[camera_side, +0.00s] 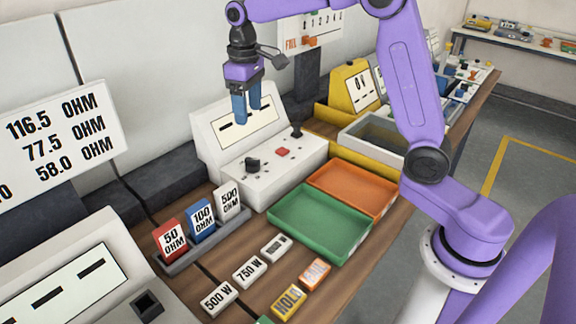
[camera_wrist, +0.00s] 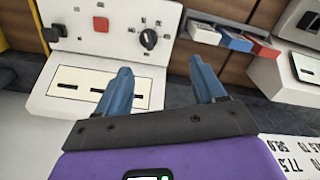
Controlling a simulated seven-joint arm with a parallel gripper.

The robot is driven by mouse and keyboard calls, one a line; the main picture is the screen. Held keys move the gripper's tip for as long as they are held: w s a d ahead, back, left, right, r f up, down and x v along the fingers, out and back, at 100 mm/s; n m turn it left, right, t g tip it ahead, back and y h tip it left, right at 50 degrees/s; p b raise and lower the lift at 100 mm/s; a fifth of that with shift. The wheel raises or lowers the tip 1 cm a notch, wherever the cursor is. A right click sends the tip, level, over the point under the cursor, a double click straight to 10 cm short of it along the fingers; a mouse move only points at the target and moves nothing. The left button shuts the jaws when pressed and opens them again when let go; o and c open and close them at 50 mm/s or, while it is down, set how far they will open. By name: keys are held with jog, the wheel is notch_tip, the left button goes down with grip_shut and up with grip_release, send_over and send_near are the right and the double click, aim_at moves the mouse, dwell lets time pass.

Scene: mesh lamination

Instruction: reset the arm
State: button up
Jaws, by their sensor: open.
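My gripper (camera_side: 246,108) is open and empty, with two blue fingers pointing down. In the side view it hangs in the air by the slotted display of the white console (camera_side: 272,160), clear of the bench. In the wrist view the gripper (camera_wrist: 160,82) has its fingers spread apart with nothing between them. The same console (camera_wrist: 105,55) shows there with its red button, a black knob and its display strip partly behind the left finger.
A rack holds red (camera_side: 171,239), blue (camera_side: 201,219) and white (camera_side: 229,202) OHM blocks. A green tray (camera_side: 318,243) and an orange tray (camera_side: 352,184) lie right of it. Labelled blocks (camera_side: 219,298) lie in front. A yellow stand (camera_side: 351,88) is behind. Air around my gripper is free.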

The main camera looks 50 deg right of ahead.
jog(key=s+a+f+n, duration=0.1)
jog(key=s+a+n, duration=0.1)
jog(key=s, duration=0.7)
jog(key=s+a+f+n, duration=0.1)
jog(key=s+a+n, duration=0.15)
jog(key=s, duration=0.65)
jog(key=s+d+f+n, duration=0.2)
jog(key=s, duration=0.6)
jog(key=s+d+f+n, duration=0.1)
jog(key=s+d+f, duration=0.1)
jog(key=s, duration=0.6)
jog(key=shift+s+d+f+n, duration=0.15)
jog(key=shift+s+d+n, duration=0.2)
jog(key=shift+d, duration=0.1)
jog(key=shift+w, duration=0.1)
